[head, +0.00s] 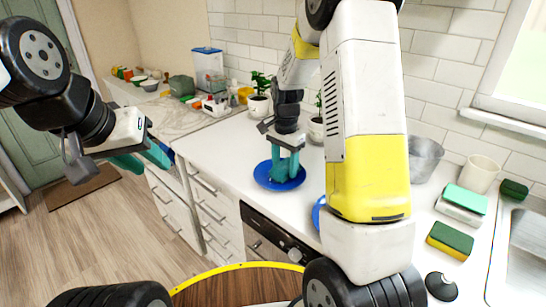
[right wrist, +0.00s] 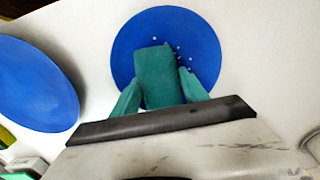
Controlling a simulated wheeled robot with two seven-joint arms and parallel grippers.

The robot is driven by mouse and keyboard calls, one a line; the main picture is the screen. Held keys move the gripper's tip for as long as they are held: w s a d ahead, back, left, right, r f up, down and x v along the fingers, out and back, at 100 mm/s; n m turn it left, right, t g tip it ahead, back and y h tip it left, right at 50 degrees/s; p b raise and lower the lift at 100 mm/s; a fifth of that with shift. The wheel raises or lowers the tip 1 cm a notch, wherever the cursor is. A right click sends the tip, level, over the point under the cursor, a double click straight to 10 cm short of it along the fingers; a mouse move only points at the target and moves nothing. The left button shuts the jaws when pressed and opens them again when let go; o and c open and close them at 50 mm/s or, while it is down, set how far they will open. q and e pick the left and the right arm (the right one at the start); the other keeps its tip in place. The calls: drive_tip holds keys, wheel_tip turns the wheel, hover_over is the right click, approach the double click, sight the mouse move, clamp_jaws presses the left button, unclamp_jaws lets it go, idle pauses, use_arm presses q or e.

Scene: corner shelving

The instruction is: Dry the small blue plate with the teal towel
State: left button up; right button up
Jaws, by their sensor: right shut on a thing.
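A blue plate (head: 262,180) lies on the white counter below my right gripper (head: 286,166). It also shows in the right wrist view (right wrist: 135,45), with small pale drops beside the towel. My right gripper is shut on the teal towel (right wrist: 153,70), a folded block between its teal fingers. The towel is over the plate's middle; whether it touches the plate is hard to tell. A second blue plate (right wrist: 35,85) lies apart, mostly hidden behind my right arm in the head view (head: 317,214). My left gripper (head: 143,161) is open, its teal fingers apart, left of the counter.
Potted plants (head: 258,104) stand behind the plate by the wall. A metal pot (head: 426,160), a cream cup (head: 481,174) and sponges (head: 450,240) are on the right, beside the sink (head: 527,250). The counter left of the plate is clear.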

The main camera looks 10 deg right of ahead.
drive_tip(key=shift+r, duration=0.1)
drive_tip(key=shift+r, duration=2.9)
drive_tip(key=shift+r, duration=1.5)
drive_tip(key=shift+f, duration=0.15)
drive_tip(key=shift+w+f, duration=0.2)
drive_tip(key=shift+f, duration=1.65)
drive_tip(key=shift+w+f, duration=0.15)
drive_tip(key=shift+f, duration=1.7)
drive_tip(key=shift+f, duration=0.6)
drive_tip(key=shift+a, duration=0.15)
